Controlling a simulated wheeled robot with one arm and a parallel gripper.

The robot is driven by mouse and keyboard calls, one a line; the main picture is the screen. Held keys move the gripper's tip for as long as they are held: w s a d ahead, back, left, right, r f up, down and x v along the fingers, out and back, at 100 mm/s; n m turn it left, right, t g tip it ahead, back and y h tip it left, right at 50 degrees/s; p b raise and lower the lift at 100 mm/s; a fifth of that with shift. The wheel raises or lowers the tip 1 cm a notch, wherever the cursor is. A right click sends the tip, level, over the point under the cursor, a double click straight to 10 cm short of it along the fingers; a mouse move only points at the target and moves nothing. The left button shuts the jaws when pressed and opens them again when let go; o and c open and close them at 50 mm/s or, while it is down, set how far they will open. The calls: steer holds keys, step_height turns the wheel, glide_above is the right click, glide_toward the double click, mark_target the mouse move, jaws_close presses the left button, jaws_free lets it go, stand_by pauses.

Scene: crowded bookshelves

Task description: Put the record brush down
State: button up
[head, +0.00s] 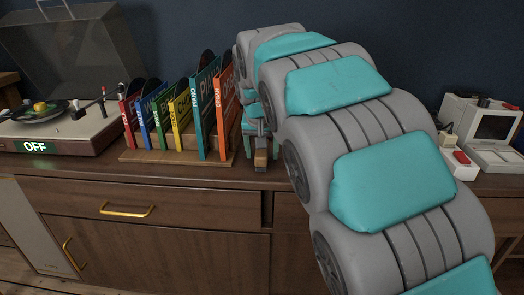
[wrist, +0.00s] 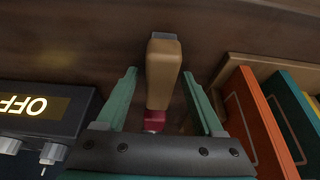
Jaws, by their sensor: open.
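The record brush (wrist: 163,75) shows in the wrist view as a tan block with a grey end and a dark red part nearer the palm. It lies between the two fingers of my gripper (wrist: 159,76). The fingers are open, with a gap on each side of the brush. In the head view my gripper (head: 257,128) points down at the cabinet top, just right of the record rack, and the brush (head: 261,159) shows as a small tan block below it. The brush seems to be on the wood; its contact there is hard to see.
The wooden record rack (head: 180,157) with several coloured sleeves stands close beside my gripper. A turntable (head: 60,135) with an open lid is at left. A dark device (wrist: 40,115) with an OFF display is on the brush's other side. A grey-white machine (head: 485,130) stands at right.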

steer(key=shift+r, duration=0.45)
steer(key=v, duration=1.1)
steer(key=shift+s+r, duration=0.15)
steer(key=shift+s, duration=0.1)
steer(key=s+d+f+g, duration=0.3)
steer(key=s+d+f, duration=0.8)
steer(key=s+d, duration=0.25)
steer(key=s+d+f+g, duration=0.1)
steer(key=s+d+f, duration=0.1)
steer(key=s+f, duration=0.5)
steer(key=s+d+f+g, duration=0.2)
steer(key=s+f, duration=0.5)
steer(key=s, duration=0.8)
steer(key=shift+s+f, duration=0.25)
steer(key=shift+s, duration=0.15)
steer(key=shift+o, duration=0.3)
steer(key=shift+d, duration=0.1)
